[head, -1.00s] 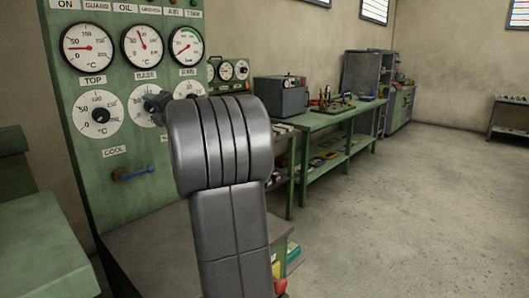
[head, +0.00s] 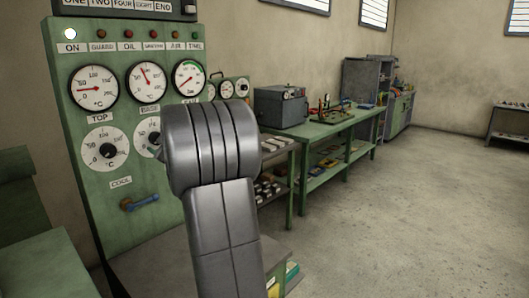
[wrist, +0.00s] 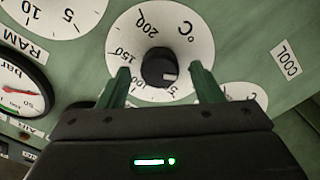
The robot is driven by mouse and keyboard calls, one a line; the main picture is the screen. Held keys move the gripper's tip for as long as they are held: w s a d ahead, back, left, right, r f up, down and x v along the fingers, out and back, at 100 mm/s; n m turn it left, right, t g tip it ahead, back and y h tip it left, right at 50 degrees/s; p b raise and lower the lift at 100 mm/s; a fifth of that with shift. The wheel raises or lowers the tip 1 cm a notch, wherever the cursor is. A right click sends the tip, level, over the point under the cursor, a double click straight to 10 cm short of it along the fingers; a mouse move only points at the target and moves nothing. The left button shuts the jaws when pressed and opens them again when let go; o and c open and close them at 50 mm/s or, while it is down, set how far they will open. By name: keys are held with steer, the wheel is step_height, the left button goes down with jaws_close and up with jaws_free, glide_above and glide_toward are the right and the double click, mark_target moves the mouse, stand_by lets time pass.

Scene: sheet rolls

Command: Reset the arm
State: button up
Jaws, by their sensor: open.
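My gripper (wrist: 162,80) shows in the wrist view with its two green fingers apart. Between and beyond the fingertips is a black knob (wrist: 159,67) on a white temperature dial (wrist: 185,28). The fingers stand on either side of the knob in the picture; I cannot tell the gap in depth. Nothing is held.
A green workbench (head: 335,125) with a grey box (head: 281,106) stands behind. Open floor (head: 420,220) lies right.

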steer(key=m+p, duration=0.4)
steer(key=m, duration=0.1)
stand_by(0.6)
